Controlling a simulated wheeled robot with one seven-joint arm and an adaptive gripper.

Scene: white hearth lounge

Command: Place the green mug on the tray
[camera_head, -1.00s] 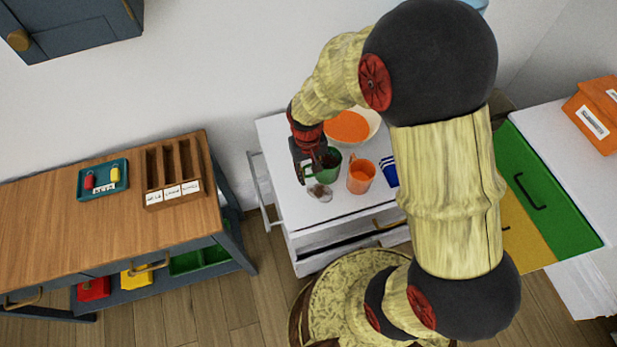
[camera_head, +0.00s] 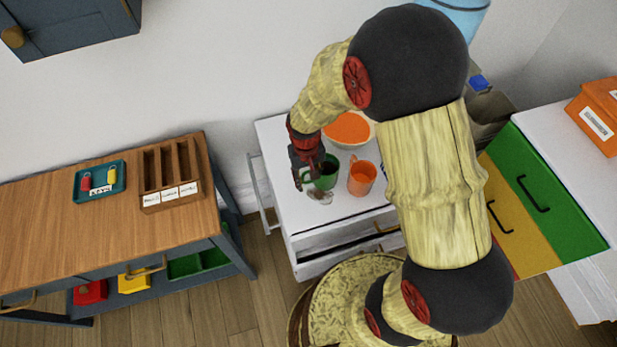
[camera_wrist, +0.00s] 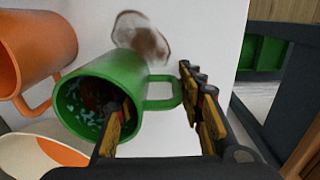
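The green mug (camera_head: 326,172) stands on the white cabinet top, beside the orange mug. In the wrist view the green mug (camera_wrist: 120,72) shows its open mouth and speckled inside, with its handle pointing right. My gripper (camera_head: 303,176) is at the mug's left side. In the wrist view my gripper (camera_wrist: 162,116) has its fingers apart: one overlaps the mug's mouth, the other is right of the handle, with a visible gap. A small teal tray (camera_head: 77,184) holding a red and a yellow tag lies on the wooden table at left.
The orange mug (camera_head: 362,178) and a bowl with orange contents (camera_head: 371,135) stand close by. A clear glass-like item (camera_head: 321,196) lies in front of the green mug. A wooden slotted organizer (camera_head: 161,204) stands right of the teal tray. A floor gap separates table and cabinet.

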